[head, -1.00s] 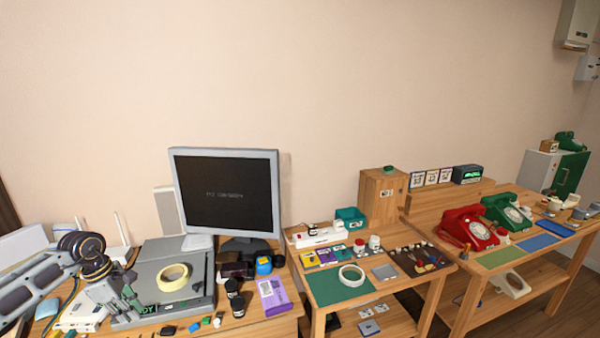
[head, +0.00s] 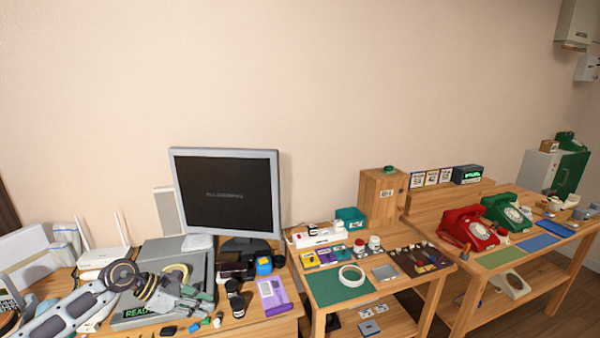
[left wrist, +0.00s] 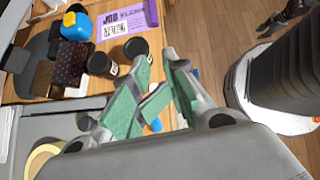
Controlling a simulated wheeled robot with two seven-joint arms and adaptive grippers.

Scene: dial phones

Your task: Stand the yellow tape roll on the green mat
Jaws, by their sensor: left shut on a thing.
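The pale yellow tape roll (head: 177,267) is on the grey flat device, partly hidden behind my left gripper. In the left wrist view its edge (left wrist: 38,160) shows at the lower left, beside the gripper and not between the fingertips. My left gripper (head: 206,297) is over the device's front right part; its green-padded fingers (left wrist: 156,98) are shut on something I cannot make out. The green mat (head: 322,288) lies on the middle table with a cream ring (head: 351,276) flat on it. What seems to be my right gripper (left wrist: 274,22) shows small over the floor.
The grey device (head: 161,251) stands on the left desk before a monitor (head: 225,195). Black jars (head: 237,305), a purple-edged card (head: 272,293) and small loose items crowd its right side. A gap separates this desk from the middle table. The mat's left part is bare.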

